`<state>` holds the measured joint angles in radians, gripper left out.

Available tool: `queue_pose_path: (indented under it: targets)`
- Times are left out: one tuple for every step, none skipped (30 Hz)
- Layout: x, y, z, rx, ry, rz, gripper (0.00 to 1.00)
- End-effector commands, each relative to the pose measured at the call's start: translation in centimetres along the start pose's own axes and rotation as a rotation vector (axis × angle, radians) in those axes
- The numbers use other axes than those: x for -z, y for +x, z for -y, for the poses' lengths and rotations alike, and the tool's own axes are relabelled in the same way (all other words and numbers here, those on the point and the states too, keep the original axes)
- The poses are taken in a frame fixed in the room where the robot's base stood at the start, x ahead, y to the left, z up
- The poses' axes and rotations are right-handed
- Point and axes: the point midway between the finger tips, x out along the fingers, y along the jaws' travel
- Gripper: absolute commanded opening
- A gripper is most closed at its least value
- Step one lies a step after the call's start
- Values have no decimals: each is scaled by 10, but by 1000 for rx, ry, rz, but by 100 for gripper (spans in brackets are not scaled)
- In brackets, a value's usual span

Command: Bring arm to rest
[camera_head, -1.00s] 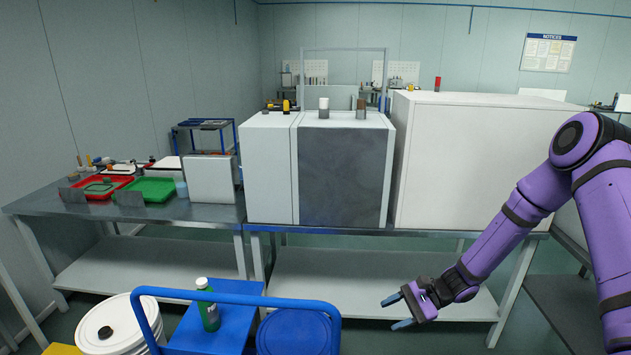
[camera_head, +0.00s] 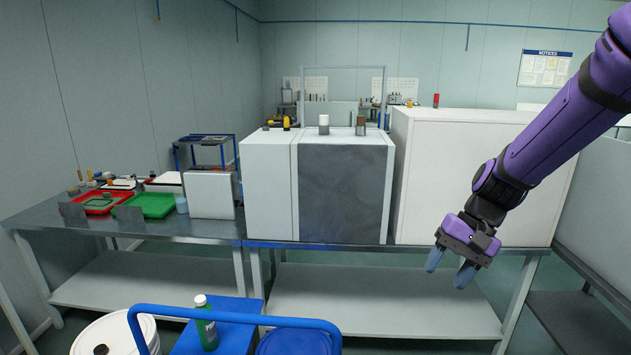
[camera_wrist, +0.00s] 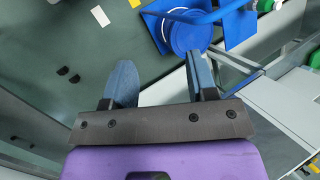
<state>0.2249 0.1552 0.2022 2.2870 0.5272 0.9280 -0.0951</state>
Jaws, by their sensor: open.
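My gripper (camera_head: 451,271) is open and empty in the head view. It hangs at the right, in front of the bench edge and the large white cabinet, with its blue fingers pointing down. My purple arm comes in from the upper right. In the wrist view my gripper (camera_wrist: 160,82) shows two blue fingers spread apart with nothing between them. Below and beyond the fingers there is floor and the blue cart.
A steel bench (camera_head: 215,225) carries a panel fixture (camera_head: 343,190) and a large white cabinet (camera_head: 480,175). Red (camera_head: 95,210) and green (camera_head: 140,213) trays sit at the left. A blue cart (camera_head: 240,315) with a green bottle (camera_head: 206,325) stands in front. Another bench borders the right.

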Motion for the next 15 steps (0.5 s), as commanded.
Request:
queue_pose_path:
  targets:
    - [-10, -12, 1, -21, -25, -33, 53]
    - [-16, -17, 1, -35, -40, -51, 53]
    - [-23, -25, 1, -53, -58, -73, 53]
    - [-29, -30, 1, -66, -71, -91, 53]
    - [-34, -36, 0, -79, -84, -109, 53]
    - [-42, -43, 0, -95, -101, -132, 53]
    - [-48, -48, -1, -108, -115, -149, 53]
    - [-54, -53, -2, -120, -127, -167, 53]
    - [-61, -60, -2, -136, -143, -192, 53]
    - [-67, -65, -3, -147, -154, -210, 53]
    - [-73, -69, -4, -159, -166, -227, 53]
    - [-81, -75, -6, -173, -181, -251, 53]
    - [-87, -80, -7, -185, -193, -270, 53]
    - [-93, -84, -8, -195, -204, -289, 53]
    - [-101, -90, -10, -209, -220, -313, 53]
